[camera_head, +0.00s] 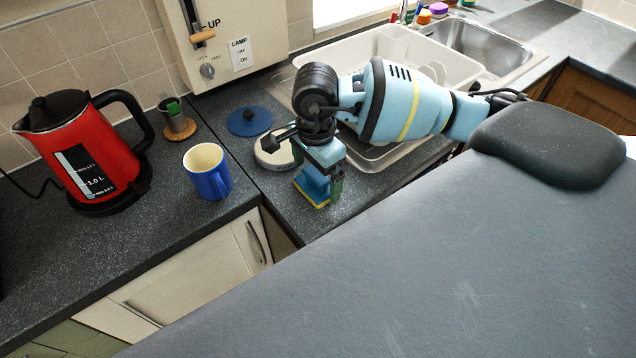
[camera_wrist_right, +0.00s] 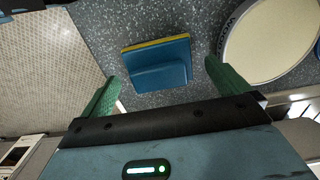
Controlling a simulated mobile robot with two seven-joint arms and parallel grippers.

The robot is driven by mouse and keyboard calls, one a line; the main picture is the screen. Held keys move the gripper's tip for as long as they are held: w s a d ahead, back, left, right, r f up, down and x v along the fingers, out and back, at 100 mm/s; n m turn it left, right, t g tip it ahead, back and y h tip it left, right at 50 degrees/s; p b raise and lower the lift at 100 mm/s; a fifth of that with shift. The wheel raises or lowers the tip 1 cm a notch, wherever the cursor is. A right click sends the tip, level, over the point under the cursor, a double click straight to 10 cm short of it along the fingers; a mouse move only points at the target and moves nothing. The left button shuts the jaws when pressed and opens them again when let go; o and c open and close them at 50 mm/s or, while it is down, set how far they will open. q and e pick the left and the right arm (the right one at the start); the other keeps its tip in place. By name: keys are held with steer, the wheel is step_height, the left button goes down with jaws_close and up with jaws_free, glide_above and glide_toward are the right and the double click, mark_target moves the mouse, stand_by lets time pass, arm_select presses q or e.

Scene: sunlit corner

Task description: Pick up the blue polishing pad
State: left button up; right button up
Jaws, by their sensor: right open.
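The blue polishing pad (camera_head: 314,187), a blue block with a yellow layer, lies on the dark speckled worktop near its front edge. In the right wrist view the pad (camera_wrist_right: 158,64) lies between and beyond the green fingertips, with worktop showing on both sides of it. My right gripper (camera_head: 320,181) points down over the pad, and its fingers (camera_wrist_right: 160,78) are open. The gripper partly hides the pad in the head view. I cannot tell the exact height of the fingertips above the worktop. My left gripper is not in view.
A pale round disc-like object (camera_head: 272,153) sits close beside the gripper, with a flat blue round object (camera_head: 250,121) behind it. A blue mug (camera_head: 207,172) and red kettle (camera_head: 82,150) stand left.

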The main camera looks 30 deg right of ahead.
steer(key=shift+f, duration=0.6)
steer(key=c, duration=1)
steer(key=shift+r, duration=0.1)
steer(key=shift+r, duration=0.45)
steer(key=shift+s+a+r, duration=0.15)
steer(key=shift+s+r, duration=0.1)
steer(key=shift+r, duration=0.35)
steer(key=shift+s+a+r, duration=0.15)
steer(key=shift+s+r, duration=0.05)
steer(key=shift+r, duration=0.4)
steer(key=s+a+r, duration=0.1)
steer(key=s+a, duration=0.7)
steer(key=s, duration=0.4)
steer(key=shift+s+r+b, duration=0.25)
steer(key=shift+s+b, duration=0.1)
steer(key=shift+b, duration=0.05)
